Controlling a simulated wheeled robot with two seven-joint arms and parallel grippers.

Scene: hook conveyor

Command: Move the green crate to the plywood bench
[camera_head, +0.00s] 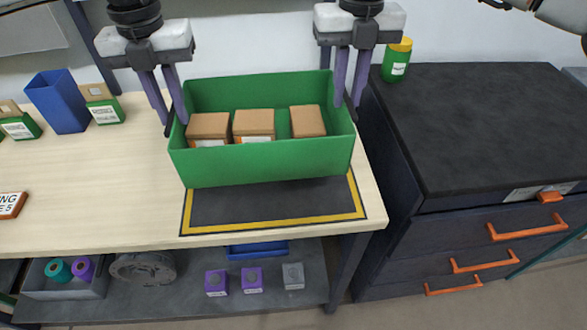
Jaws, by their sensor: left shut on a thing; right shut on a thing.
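The green crate (265,165) is an open box with three brown cardboard boxes (254,124) inside. It is over the dark mat with a yellow border (285,222) on the light wood bench (110,195). A dark area under its front wall makes it look raised, but I cannot tell the height for sure. My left gripper (174,115) is shut on the crate's left wall. My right gripper (347,100) is shut on its right wall. The crate looks about level.
A dark drawer cabinet (480,120) with orange handles stands right of the bench, with a green jar (397,62) at its back left. A blue bin (58,102) and green-white boxes (103,104) stand at the bench's back left. The bench's left middle is mostly clear.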

